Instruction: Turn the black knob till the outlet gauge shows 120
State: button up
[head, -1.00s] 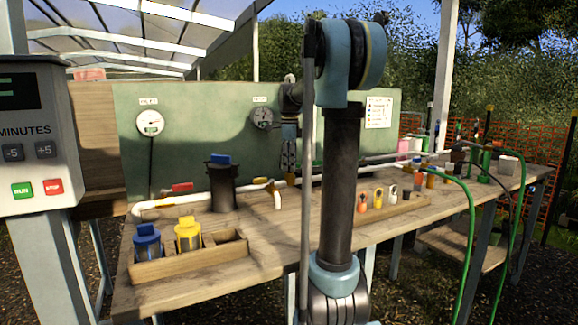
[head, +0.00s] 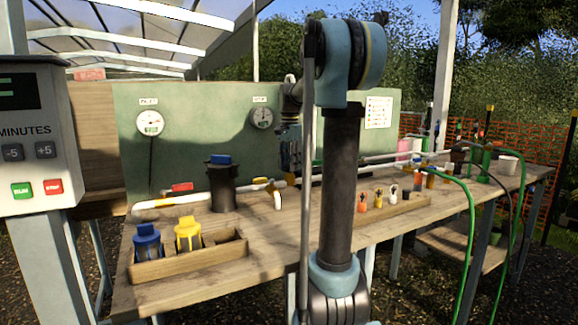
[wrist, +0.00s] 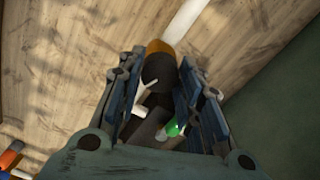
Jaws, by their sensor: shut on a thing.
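My gripper (head: 290,168) points down at the pipe in front of the panel, just right of the outlet gauge. In the wrist view, my gripper (wrist: 161,72) has its fingers on both sides of a dark cylinder, the black knob (wrist: 158,71), and is shut on it. An orange band shows at the knob's far end. The head view hides the knob behind the gripper and arm.
A white pipe (head: 165,203) with a red-handled valve runs along the bench (head: 270,250). A dark canister (head: 221,185) stands left of my gripper. A wooden holder (head: 190,265) with blue and yellow cups is at front left. Small coloured fittings stand to the right.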

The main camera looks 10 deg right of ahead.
jog(key=n, duration=0.4)
jog(key=shift+w+n, duration=0.15)
jog(key=shift+n, duration=0.15)
jog(key=n, duration=0.4)
jog(key=shift+n, duration=0.3)
jog(key=n, duration=0.4)
jog(key=shift+n, duration=2.4)
jog(key=o, duration=1.1)
jog(key=shift+d, duration=0.1)
